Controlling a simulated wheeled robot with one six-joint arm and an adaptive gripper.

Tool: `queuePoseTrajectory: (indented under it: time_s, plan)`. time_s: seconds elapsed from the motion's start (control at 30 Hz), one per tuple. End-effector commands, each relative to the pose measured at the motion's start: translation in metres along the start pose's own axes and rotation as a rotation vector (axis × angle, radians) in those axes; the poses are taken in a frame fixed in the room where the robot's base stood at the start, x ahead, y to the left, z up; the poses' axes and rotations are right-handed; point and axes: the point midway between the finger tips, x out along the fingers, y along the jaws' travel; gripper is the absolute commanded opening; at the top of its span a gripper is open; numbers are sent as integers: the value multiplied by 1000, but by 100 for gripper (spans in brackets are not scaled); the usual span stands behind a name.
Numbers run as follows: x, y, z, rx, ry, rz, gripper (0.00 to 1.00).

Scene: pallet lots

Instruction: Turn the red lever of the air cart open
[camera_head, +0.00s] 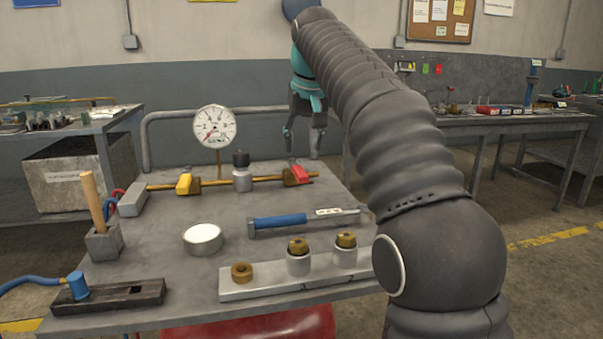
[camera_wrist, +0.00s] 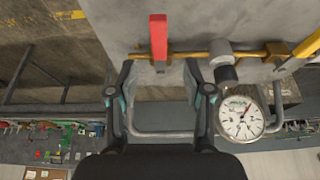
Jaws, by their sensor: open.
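The air cart (camera_head: 170,259) has a grey top with a brass pipe (camera_head: 215,182) along its back. The red lever (camera_head: 300,174) is at the right end of this pipe. In the wrist view the red lever (camera_wrist: 158,37) lies across the line of the pipe, just beyond the fingertips. My gripper (camera_head: 304,142) points down above and behind the lever in the head view. In the wrist view my gripper (camera_wrist: 160,68) is open and empty, with its fingers to either side of the lever's near end. I cannot tell whether they touch it.
A yellow lever (camera_head: 184,184), a grey cylinder (camera_head: 242,178) and a dial gauge (camera_head: 215,127) stand along the pipe to the left. A blue-handled tool (camera_head: 282,221) and a block with brass fittings (camera_head: 300,276) lie nearer. A cart rail (camera_head: 160,116) runs behind.

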Motion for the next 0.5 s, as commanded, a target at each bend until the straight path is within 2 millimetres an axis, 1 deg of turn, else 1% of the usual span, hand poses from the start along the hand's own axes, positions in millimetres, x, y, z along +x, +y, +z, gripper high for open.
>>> queuePoseTrajectory:
  time_s: [0.03,0.2,0.33,0.5]
  plan:
    - [14,1,2,1,-2,0,50]
    - [44,2,1,2,-2,1,50]
    - [61,3,1,4,-1,1,50]
    - [74,3,0,3,1,1,50]
